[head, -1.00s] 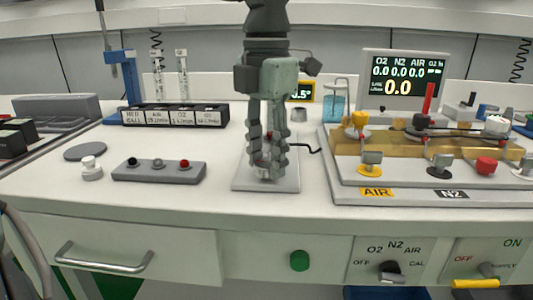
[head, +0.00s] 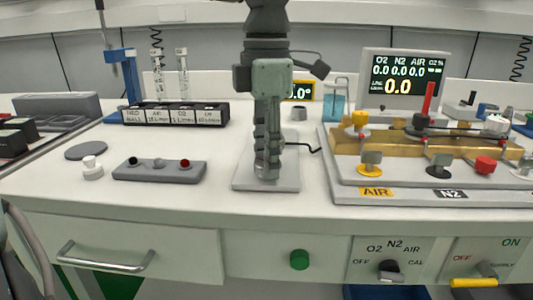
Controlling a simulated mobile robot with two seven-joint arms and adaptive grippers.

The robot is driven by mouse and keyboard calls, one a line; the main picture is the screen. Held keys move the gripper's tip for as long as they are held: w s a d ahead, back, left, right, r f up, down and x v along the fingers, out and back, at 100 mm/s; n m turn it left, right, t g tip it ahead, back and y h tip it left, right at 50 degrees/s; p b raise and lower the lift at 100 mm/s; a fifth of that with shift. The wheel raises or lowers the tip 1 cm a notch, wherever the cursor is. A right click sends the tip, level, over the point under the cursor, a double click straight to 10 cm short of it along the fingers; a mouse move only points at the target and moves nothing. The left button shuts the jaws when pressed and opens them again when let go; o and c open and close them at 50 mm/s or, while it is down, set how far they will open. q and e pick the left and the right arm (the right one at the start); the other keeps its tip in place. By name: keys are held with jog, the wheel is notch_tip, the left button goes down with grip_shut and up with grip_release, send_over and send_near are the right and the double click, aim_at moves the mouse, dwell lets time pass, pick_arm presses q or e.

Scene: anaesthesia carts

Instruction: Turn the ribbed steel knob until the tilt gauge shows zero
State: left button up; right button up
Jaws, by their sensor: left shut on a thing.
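My left gripper (head: 267,170) reaches straight down over a pale base plate (head: 289,183) on the worktop. Its fingers are shut, seen nearly edge-on, low over the plate. The ribbed steel knob cannot be made out; the fingers cover the place where they close. My right gripper is not in view.
A brass valve block (head: 400,152) with coloured knobs stands close on the right. A black cable (head: 312,148) runs from the plate. Clear worktop lies in front.

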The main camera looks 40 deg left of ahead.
pick_arm(q)
jog(key=shift+r, duration=0.1)
jog(key=o, duration=1.2)
jog(key=shift+c, duration=0.2)
notch_tip(320, 180, up, 12)
